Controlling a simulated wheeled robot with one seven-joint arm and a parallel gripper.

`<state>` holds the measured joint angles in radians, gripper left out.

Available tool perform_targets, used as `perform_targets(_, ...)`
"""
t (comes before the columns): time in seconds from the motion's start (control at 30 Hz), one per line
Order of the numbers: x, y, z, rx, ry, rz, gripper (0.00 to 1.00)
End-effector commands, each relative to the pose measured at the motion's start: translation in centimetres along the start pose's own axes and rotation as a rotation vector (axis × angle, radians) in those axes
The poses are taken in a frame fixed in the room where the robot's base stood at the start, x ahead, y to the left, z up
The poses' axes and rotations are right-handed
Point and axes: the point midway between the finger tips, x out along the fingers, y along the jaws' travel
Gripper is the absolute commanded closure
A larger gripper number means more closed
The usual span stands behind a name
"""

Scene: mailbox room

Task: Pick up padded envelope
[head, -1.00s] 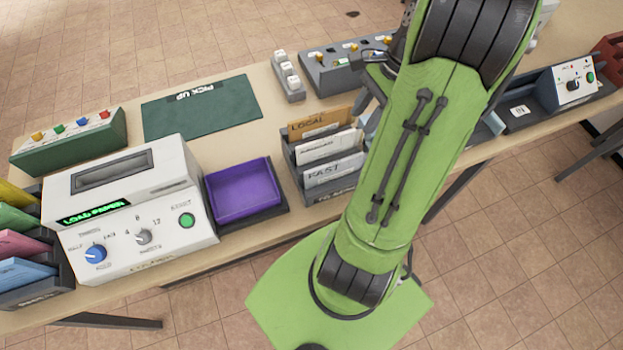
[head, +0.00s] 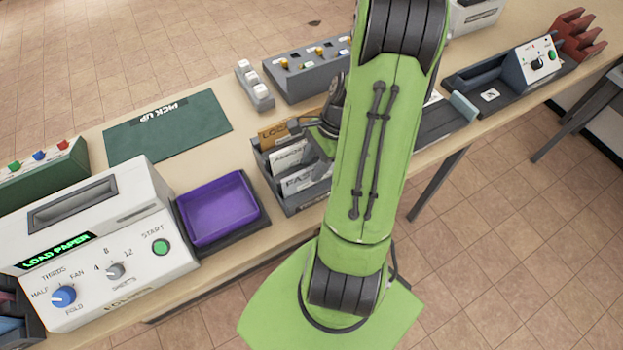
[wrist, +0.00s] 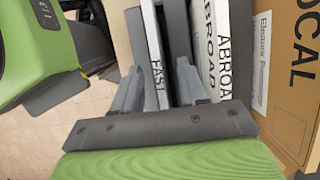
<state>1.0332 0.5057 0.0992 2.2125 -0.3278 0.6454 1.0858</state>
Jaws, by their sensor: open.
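A brown item marked LOCAL (wrist: 290,75), with a white address label, stands upright at the right of the wrist view. It looks like an envelope, but I cannot tell whether it is the padded one. It stands in a grey sorter (head: 309,203) with white pieces marked FAST (wrist: 153,50) and ABROAD (wrist: 224,45). My gripper (wrist: 158,80) is open over the sorter, its fingers either side of the FAST piece and a dark divider. The brown item is right of both fingers. In the head view my arm hides part of the sorter.
A purple tray (head: 219,208) and a white folding machine (head: 100,250) stand left of the sorter. A green PICK UP mat (head: 165,128) lies bare behind them. A grey switch box (head: 308,70) stands behind the sorter. A dark tray (head: 490,95) is to the right.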

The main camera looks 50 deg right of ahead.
Motion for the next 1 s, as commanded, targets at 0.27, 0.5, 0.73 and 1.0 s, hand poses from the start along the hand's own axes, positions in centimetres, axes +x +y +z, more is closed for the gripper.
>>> perform_targets(0.27,-0.03,-0.01,0.02,0.0,0.0,-0.001,0.57)
perform_targets(0.5,0.25,-0.02,-0.08,-0.001,0.0,0.0,0.57)
perform_targets(0.73,0.39,-0.02,-0.15,-0.001,0.0,-0.001,0.68)
perform_targets(1.0,0.38,-0.01,-0.15,0.0,0.0,-0.001,1.0)
